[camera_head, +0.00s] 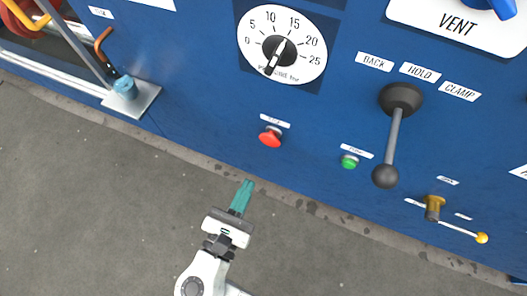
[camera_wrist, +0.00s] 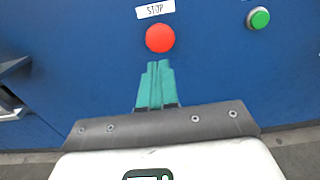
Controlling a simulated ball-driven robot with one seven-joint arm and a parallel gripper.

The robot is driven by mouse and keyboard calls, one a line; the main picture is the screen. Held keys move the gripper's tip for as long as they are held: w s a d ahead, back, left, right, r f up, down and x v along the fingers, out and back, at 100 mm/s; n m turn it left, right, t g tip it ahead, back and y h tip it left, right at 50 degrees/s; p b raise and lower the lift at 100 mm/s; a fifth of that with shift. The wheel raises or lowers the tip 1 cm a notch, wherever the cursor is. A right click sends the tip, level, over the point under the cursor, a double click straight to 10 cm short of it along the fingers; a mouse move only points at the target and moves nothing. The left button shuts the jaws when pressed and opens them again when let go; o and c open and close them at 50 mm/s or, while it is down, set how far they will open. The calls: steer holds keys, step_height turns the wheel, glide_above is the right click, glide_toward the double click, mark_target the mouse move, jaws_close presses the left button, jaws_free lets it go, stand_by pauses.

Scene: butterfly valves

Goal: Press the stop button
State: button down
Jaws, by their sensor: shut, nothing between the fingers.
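The stop button is a red round button (camera_head: 270,137) on the blue panel, under a small white label in the head view. In the wrist view the red button (camera_wrist: 160,38) sits under a label that reads STOP (camera_wrist: 155,9). My gripper (camera_head: 247,184) has teal fingers, shut together with nothing between them. In the head view it is below and left of the red button. In the wrist view the fingertips (camera_wrist: 159,64) point up at the button, just below it in the picture. I see no contact in the head view, where a gap shows.
A green button (camera_head: 349,162) is to the right, also in the wrist view (camera_wrist: 259,18). A grey lever (camera_head: 392,145) and a yellow-knobbed valve handle (camera_head: 460,231) stick out further right. A dial (camera_head: 282,48) is above. A bracket (camera_head: 130,98) juts out at left.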

mark_target(269, 142)
steer(key=b+x, duration=0.3)
steer(key=x, duration=0.6)
steer(key=shift+w+d+f, duration=0.1)
steer(key=shift+w, duration=0.15)
steer(key=shift+w+d, duration=0.1)
steer(key=shift+w, duration=0.15)
